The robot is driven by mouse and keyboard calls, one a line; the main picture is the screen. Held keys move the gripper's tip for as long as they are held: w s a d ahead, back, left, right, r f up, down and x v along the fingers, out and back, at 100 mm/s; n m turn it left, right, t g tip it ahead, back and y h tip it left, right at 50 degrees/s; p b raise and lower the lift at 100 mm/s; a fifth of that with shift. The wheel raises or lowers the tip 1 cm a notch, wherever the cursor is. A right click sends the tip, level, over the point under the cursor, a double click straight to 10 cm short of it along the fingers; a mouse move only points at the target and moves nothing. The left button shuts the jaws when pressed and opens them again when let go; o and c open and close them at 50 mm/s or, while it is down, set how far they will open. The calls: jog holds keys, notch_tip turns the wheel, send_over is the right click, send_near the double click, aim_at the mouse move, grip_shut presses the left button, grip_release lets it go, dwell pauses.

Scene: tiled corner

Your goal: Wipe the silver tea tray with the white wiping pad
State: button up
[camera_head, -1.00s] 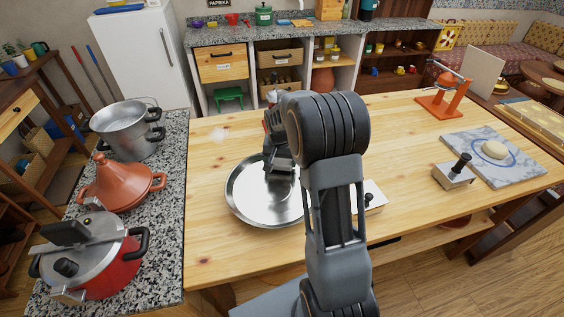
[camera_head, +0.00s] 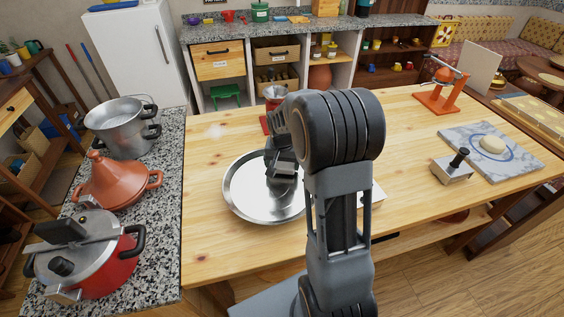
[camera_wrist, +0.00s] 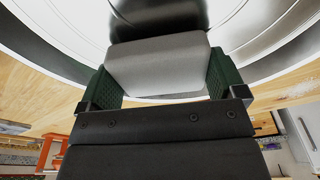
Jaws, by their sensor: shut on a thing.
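The silver tea tray (camera_head: 246,203) is round and shallow and lies flat on the wooden table; its right part is hidden behind my arm. In the wrist view the tray (camera_wrist: 262,32) fills the top of the picture. My gripper (camera_head: 282,180) is over the tray, right of its middle. In the wrist view my gripper (camera_wrist: 160,82) is shut on the white wiping pad (camera_wrist: 158,64), a pale block between the two green fingers. The pad is at the tray's surface; I cannot tell for sure whether it touches.
A small red thing (camera_head: 266,124) stands behind my arm. A white thing (camera_head: 378,193) is partly hidden right of my arm. A marble board (camera_head: 510,160) and a metal press (camera_head: 452,170) are at right.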

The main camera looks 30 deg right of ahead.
aim_at(282, 163)
jog(key=shift+r+p, duration=2.15)
jog(key=shift+r, duration=0.9)
jog(key=shift+r+p, duration=1.1)
jog(key=shift+r, duration=0.45)
jog(key=shift+d+f, duration=0.1)
jog(key=shift+f, duration=0.05)
